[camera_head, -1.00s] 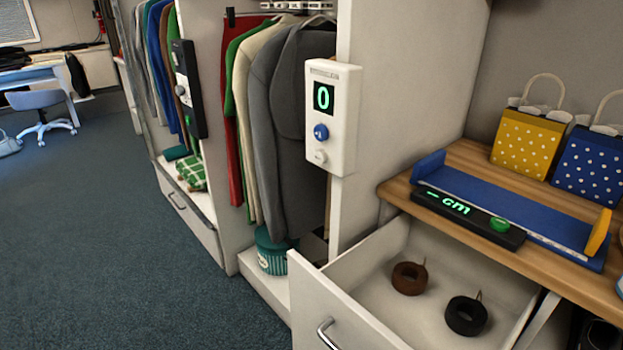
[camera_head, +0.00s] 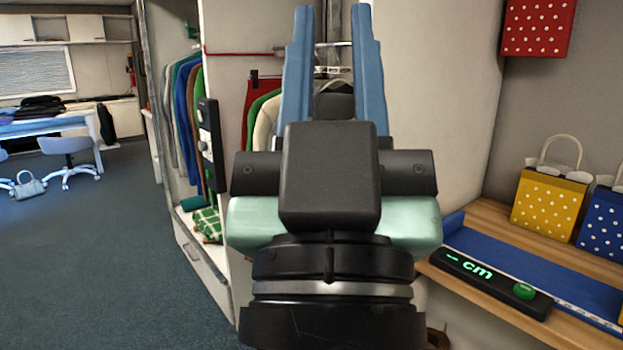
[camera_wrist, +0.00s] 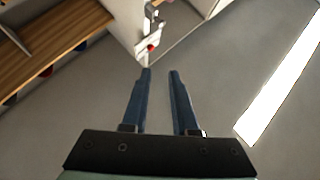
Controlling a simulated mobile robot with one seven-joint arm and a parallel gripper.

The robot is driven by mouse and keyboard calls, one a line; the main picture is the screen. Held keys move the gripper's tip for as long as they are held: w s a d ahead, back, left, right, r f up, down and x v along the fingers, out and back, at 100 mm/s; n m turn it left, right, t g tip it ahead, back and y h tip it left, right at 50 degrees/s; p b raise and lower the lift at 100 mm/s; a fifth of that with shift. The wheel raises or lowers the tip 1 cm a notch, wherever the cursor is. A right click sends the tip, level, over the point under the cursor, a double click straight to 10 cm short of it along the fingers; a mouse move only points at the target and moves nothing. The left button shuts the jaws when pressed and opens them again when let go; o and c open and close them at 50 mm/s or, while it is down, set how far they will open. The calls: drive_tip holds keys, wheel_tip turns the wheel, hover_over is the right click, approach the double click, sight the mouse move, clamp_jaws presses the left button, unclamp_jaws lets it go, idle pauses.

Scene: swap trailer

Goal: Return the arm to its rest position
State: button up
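My gripper (camera_head: 333,18) is raised in front of the head camera and points upward, its two blue fingers apart with nothing held between them. In the wrist view, my gripper (camera_wrist: 160,72) also shows both fingers spaced apart and empty. The black gripper body and wrist cover the middle of the head view. They hide most of the wardrobe panel and the drawer.
A wooden counter (camera_head: 490,215) at right carries a blue measuring tray (camera_head: 535,262), a black "cm" display (camera_head: 490,272) and polka-dot gift bags (camera_head: 550,205). Hanging clothes (camera_head: 186,110) stand behind to the left. A bright light strip (camera_wrist: 285,85) shows in the wrist view.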

wheel_tip(320, 180, up, 28)
drive_tip(key=s+a+y+p, duration=0.1)
drive_tip(key=p, duration=2.4)
drive_tip(key=shift+s+a+f+p, duration=0.15)
drive_tip(key=shift+f+p, duration=0.05)
drive_tip(key=shift+p, duration=0.15)
drive_tip(key=shift+f, duration=0.1)
